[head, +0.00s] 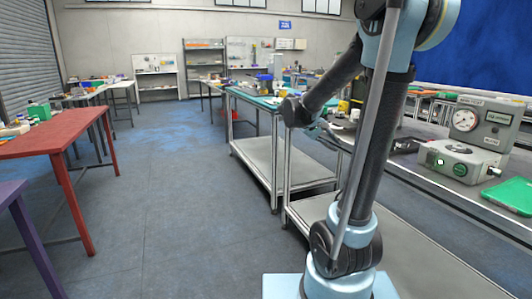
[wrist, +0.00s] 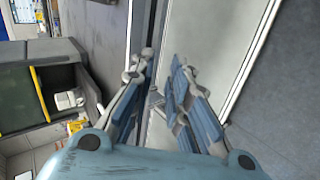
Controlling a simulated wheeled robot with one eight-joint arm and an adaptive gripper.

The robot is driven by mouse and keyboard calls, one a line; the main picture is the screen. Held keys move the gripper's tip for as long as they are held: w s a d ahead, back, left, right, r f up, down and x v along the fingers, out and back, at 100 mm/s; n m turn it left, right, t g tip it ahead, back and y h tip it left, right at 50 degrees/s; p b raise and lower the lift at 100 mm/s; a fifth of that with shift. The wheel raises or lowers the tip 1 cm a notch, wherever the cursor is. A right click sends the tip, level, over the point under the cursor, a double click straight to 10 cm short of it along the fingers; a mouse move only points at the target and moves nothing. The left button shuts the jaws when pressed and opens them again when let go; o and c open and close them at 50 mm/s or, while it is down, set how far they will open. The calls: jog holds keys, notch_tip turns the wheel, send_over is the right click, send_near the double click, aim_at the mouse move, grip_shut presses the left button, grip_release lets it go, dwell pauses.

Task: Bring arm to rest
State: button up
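My arm (head: 362,150) rises from its light blue base at the lower right of the head view. It bends at the top, and a dark link runs back down to the left. My gripper (wrist: 163,60) shows in the wrist view with its two blue and grey fingers apart and nothing between them. Beyond the fingertips are the edge of a pale metal surface (wrist: 205,60) and grey floor.
Metal workbenches (head: 262,152) with lower shelves stand beside my arm. A gauge device (head: 478,128) and a green pad (head: 510,195) are at the right. A red table (head: 55,132) and a purple table (head: 12,190) stand at the left. The middle floor (head: 170,200) is clear.

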jog(key=s+a+f+m+y, duration=0.1)
jog(key=s+a+f+y, duration=0.1)
jog(key=s+f, duration=0.3)
jog(key=s+a+f+m+y, duration=0.1)
jog(key=s+a+f+y, duration=0.2)
jog(key=s, duration=1)
jog(key=s+a+f+m+g+y, duration=0.1)
jog(key=s+a+f+y, duration=0.1)
jog(key=s+f+y, duration=0.2)
jog(key=s+f, duration=0.3)
jog(key=s, duration=0.3)
jog(key=shift+a+f+y, duration=0.3)
jog(key=shift+f, duration=0.05)
jog(key=shift+w+f, duration=0.2)
jog(key=shift+w, duration=0.2)
